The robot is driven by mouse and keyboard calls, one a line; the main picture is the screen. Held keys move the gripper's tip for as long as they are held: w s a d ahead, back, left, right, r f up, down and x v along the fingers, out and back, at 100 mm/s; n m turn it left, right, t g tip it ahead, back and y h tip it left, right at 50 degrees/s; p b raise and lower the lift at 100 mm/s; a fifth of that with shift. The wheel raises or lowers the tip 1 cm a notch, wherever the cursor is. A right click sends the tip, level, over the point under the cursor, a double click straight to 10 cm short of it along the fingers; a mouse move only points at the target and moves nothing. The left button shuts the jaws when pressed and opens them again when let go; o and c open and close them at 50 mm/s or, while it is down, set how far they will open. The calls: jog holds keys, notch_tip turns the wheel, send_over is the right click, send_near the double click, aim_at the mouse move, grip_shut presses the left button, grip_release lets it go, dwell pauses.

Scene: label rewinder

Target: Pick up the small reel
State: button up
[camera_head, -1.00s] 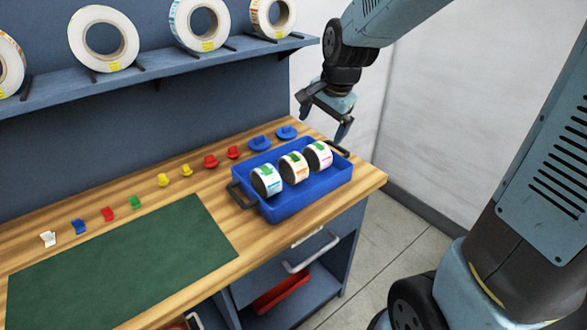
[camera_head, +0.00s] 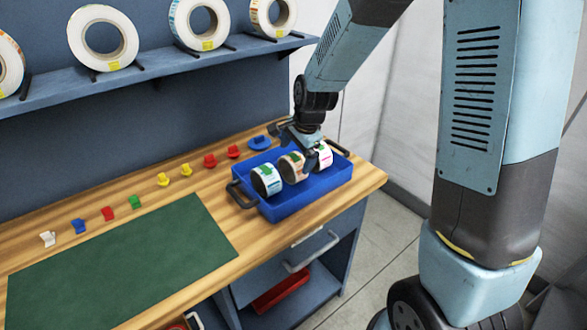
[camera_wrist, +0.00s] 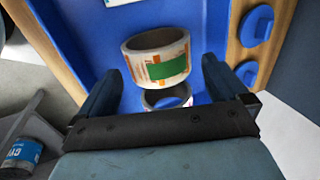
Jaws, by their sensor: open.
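In the wrist view, the middle reel (camera_wrist: 158,62) shows between and beyond my open fingers (camera_wrist: 157,72). The right reel (camera_wrist: 167,98) is nearer and lies between the fingers, partly hidden by the gripper body. I cannot tell whether either reel is touched.
Large label reels (camera_head: 103,38) stand on a shelf (camera_head: 160,68) behind. Small coloured pieces (camera_head: 163,180) line the bench behind a green mat (camera_head: 120,265). A blue piece (camera_head: 259,143) sits behind the tray. The mat is clear.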

aim_at(292, 175)
jog(key=shift+d+x, duration=0.2)
jog(key=shift+x, duration=1.3)
jog(key=shift+d+x, duration=0.15)
jog(key=shift+x, duration=1.4)
jog(key=shift+w, duration=0.15)
jog(key=c, duration=0.6)
jog(key=shift+c, duration=0.2)
jog(key=shift+r, duration=0.15)
